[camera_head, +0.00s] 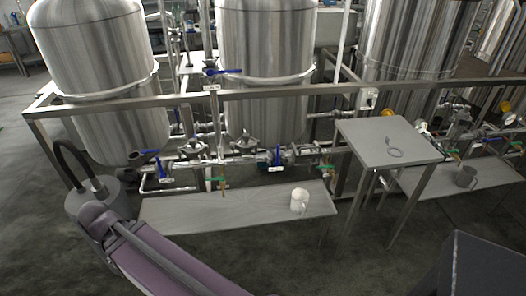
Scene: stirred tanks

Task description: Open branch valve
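Several valves sit on the steel pipework below and between the tanks. Blue-handled ones include an upper valve (225,72), a lower left valve (161,169) and a lower middle valve (277,156). A green-handled valve (222,181) hangs near the back edge of the low bench, and another green handle (327,168) is to its right. White tags near some valves are too small to read, so I cannot tell which is the branch valve. My arm reaches in from the bottom at left; my gripper does not show.
A steel frame rail (130,101) runs in front of the tanks. A low grey bench (180,213) carries a white mug (299,200). Floor between benches is clear.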

